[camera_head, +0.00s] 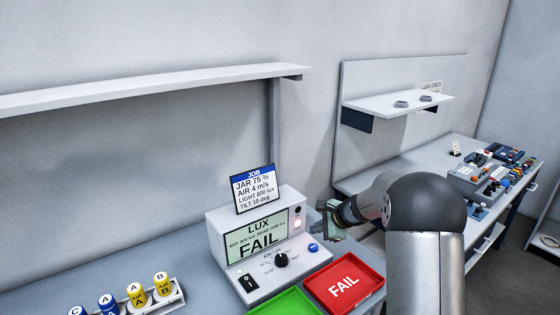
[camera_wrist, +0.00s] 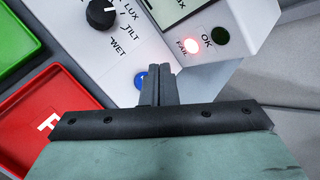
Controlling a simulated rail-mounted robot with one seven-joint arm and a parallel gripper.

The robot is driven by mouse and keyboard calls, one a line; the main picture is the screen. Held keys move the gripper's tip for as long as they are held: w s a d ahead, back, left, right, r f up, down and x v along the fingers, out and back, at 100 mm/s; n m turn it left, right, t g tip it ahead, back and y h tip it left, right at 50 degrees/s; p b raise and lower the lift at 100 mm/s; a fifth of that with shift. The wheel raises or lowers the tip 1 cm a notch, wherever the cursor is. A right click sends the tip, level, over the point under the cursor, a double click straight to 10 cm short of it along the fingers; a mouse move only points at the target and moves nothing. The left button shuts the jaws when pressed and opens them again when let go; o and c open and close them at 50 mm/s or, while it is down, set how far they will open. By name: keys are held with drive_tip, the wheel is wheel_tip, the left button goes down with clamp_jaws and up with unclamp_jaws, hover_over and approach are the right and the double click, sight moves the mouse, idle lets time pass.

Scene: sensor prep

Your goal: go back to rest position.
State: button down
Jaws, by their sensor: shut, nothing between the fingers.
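My gripper (camera_head: 328,232) is at the right side of the grey test box (camera_head: 232,282), above the bench. In the wrist view my gripper (camera_wrist: 163,72) has its two fingers together, with nothing between them. Its fingertips appear over or just beside the blue round button (camera_wrist: 140,79) on the box's panel. I cannot tell whether they touch it. The box's screen (camera_head: 258,236) reads LUX and FAIL, and a red lamp (camera_wrist: 188,46) is lit by the word FAIL. The lamp marked OK (camera_wrist: 220,36) is dark.
A red FAIL tray (camera_head: 318,287) and a green tray (camera_head: 283,303) lie in front of the box. A rack (camera_head: 174,299) of labelled jars stands at left. A job card (camera_head: 254,188) stands on the box. A shelf (camera_head: 150,88) runs along the wall above. A second bench (camera_head: 450,152) is at right.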

drive_tip(key=s+a+r+n+g+h, duration=0.15)
drive_tip(key=s+r+n, duration=0.3)
drive_tip(key=s, duration=0.65)
drive_tip(key=s+a+r+n+g+h, duration=0.1)
drive_tip(key=s+a+r+n+g, duration=0.3)
drive_tip(key=s, duration=0.7)
drive_tip(key=s+d+f+n+h, duration=0.1)
drive_tip(key=s+n, duration=0.3)
drive_tip(key=s, duration=0.6)
drive_tip(key=s+d+f+n+h, duration=0.2)
drive_tip(key=s+d+n+h, duration=0.1)
drive_tip(key=s, duration=0.7)
drive_tip(key=shift+d+n, duration=0.7)
drive_tip(key=shift+n, duration=0.05)
wheel_tip(320, 180, up, 11)
drive_tip(key=p, duration=0.8)
drive_tip(key=shift+t, duration=0.35)
